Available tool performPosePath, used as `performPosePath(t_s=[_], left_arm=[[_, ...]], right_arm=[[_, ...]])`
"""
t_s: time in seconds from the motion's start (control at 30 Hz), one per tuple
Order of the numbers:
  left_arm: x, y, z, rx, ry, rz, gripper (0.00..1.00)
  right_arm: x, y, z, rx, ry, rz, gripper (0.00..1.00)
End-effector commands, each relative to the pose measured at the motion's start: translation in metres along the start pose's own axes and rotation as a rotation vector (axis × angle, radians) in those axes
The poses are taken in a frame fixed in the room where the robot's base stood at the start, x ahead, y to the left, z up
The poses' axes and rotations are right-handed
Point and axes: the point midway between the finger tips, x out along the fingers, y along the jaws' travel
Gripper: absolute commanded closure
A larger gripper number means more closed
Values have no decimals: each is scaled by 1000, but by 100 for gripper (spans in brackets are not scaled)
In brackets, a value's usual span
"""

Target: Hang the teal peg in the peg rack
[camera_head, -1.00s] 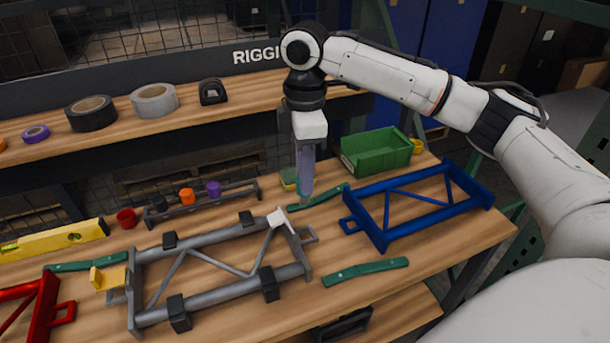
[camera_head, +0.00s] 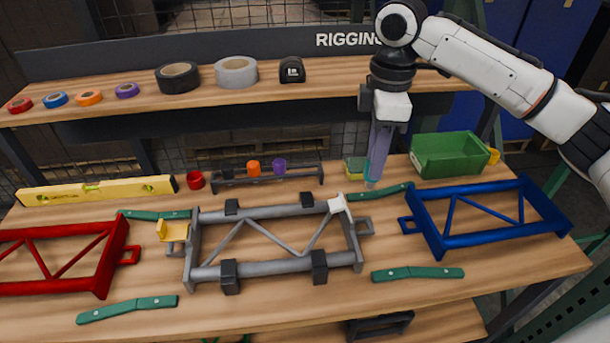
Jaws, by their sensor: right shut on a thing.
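The peg rack (camera_head: 300,178) is a low dark grey rail at the back of the bench. It carries an orange peg (camera_head: 253,169), a purple peg (camera_head: 279,167) and a dark piece at its left. My right gripper (camera_head: 375,178) points down at the back of the bench, right of the rack and apart from it. It is shut on the teal peg (camera_head: 367,171), of which only a thin teal part shows by the fingertips; the fingers hide the rest. My left gripper is not in view.
A red cup (camera_head: 195,180) stands left of the rack. A small yellow-green block (camera_head: 356,166) and a green strap (camera_head: 380,193) lie close to my right gripper. A green bin (camera_head: 450,158) is to its right. The grey frame (camera_head: 276,212) lies in front of the rack.

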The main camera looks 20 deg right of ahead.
Motion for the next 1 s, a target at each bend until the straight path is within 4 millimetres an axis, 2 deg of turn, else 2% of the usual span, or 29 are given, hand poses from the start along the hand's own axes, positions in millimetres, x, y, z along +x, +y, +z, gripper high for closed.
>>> performPosePath(t_s=[0.33, 0.47, 0.67, 1.0], left_arm=[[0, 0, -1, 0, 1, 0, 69], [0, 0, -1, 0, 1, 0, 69], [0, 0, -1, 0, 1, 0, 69], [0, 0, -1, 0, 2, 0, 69]], right_arm=[[0, -1, 0, 5, 0, 1, 98], [3, -7, -4, 57, -2, 4, 98], [13, -36, -18, 289, -4, 15, 98], [34, -105, -36, 791, 1, 15, 98]])
